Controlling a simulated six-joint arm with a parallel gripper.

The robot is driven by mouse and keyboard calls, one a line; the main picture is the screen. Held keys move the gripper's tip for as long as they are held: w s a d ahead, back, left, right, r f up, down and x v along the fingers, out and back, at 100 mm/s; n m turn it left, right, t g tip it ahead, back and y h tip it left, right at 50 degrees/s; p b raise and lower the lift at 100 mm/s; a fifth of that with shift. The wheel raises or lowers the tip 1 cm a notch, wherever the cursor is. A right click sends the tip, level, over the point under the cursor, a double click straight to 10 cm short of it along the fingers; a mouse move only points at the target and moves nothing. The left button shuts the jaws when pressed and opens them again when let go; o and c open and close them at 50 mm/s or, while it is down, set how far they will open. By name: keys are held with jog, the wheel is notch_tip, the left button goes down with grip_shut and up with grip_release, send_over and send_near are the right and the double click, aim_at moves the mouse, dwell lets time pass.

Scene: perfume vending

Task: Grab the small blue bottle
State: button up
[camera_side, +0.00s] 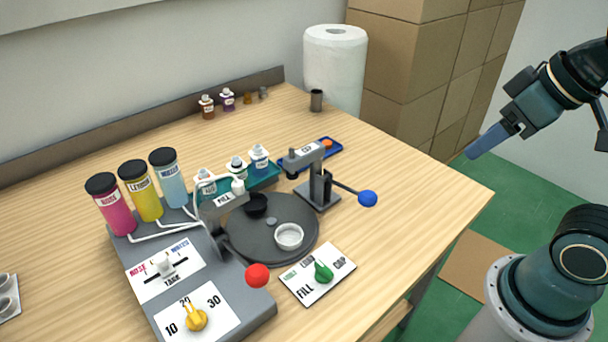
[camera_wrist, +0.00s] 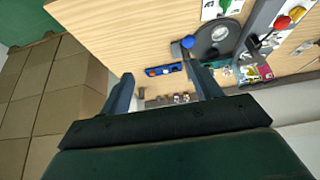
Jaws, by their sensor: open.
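A small bottle with a white cap and a bluish body (camera_side: 258,158) stands upright at the right end of a teal tray (camera_side: 268,178), beside two other small white-capped bottles (camera_side: 237,168) (camera_side: 205,180). My gripper (camera_side: 480,145) is in the air at the right, beyond the table edge and far from the bottles. In the wrist view, its two fingers (camera_wrist: 160,77) are spread with nothing between them. There the blue bottle is too small to tell apart, partly behind the right finger.
The capping press (camera_side: 318,185) with a blue-knobbed lever and a blue tray (camera_side: 326,151) stand right of the bottles. The filling machine (camera_side: 215,285) with tall coloured tanks is at left. A paper roll (camera_side: 335,65) stands behind. The table's right side is clear.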

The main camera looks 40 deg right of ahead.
jog(key=w+a+r+n+g, duration=0.1)
jog(key=w+r+n, duration=0.15)
jog(key=w, duration=0.35)
jog(key=w+a+r+n, duration=0.1)
jog(key=w+a+r, duration=0.1)
jog(key=w+r, duration=0.3)
jog(key=n+g+y, duration=0.1)
jog(key=n+g, duration=0.3)
jog(key=n, duration=0.4)
send_over(258, 146)
jog(key=d, duration=0.1)
notch_tip(258, 146, down, 16)
jog(key=shift+s+a+f, duration=0.1)
jog(key=shift+a+f, duration=0.1)
jog(key=shift+f, duration=1.9)
jog(key=shift+s+a+f, duration=0.1)
jog(key=shift+a+f, duration=0.1)
jog(key=shift+f, duration=1.85)
